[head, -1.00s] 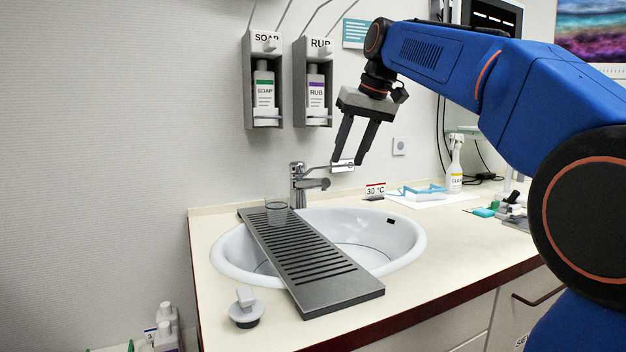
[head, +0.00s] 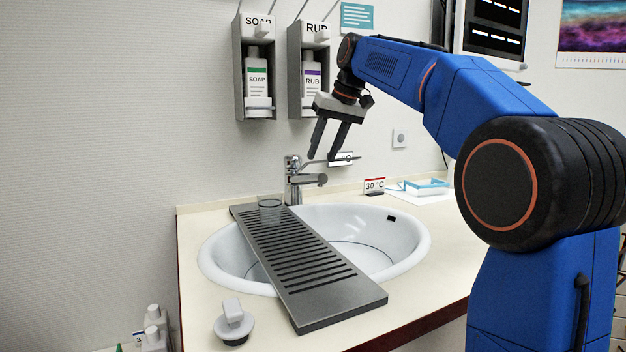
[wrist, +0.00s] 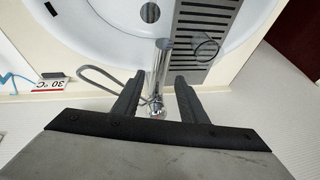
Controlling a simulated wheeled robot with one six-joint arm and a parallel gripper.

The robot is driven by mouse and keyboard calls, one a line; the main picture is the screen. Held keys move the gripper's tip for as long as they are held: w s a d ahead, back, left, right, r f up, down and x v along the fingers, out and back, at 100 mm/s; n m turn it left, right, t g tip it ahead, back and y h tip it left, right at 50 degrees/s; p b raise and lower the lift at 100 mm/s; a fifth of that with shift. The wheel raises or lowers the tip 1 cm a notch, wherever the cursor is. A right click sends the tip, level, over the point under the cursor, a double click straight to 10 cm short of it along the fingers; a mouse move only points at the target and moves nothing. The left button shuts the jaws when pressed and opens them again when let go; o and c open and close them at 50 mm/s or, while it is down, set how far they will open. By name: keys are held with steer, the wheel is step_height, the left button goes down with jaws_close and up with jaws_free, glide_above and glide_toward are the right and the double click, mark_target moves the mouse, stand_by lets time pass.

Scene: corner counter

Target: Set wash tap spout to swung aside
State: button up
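The chrome wash tap (head: 292,181) stands at the back of the sink. Its spout (head: 309,180) points out over the basin, to the right of the tap body in the head view. A thin looped lever (head: 318,161) reaches right from its top. My gripper (head: 322,157) is open and empty, pointing down just above and right of the tap. In the wrist view my gripper (wrist: 158,80) has its two fingers on either side of the tap, and the spout (wrist: 158,62) shows between them. Whether a finger touches the lever, I cannot tell.
A slotted grey board (head: 300,265) lies across the round white basin (head: 412,255), with a clear cup (head: 270,211) on its far end. SOAP (head: 257,85) and RUB (head: 312,80) dispensers hang on the wall. A 30 °C sign (head: 374,185) stands right of the tap. A stopper (head: 233,322) sits front left.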

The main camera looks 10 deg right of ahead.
mark_target(313, 178)
steer(key=x, duration=0.9)
steer(key=shift+f, duration=0.25)
steer(key=shift+c, duration=0.4)
jaws_close()
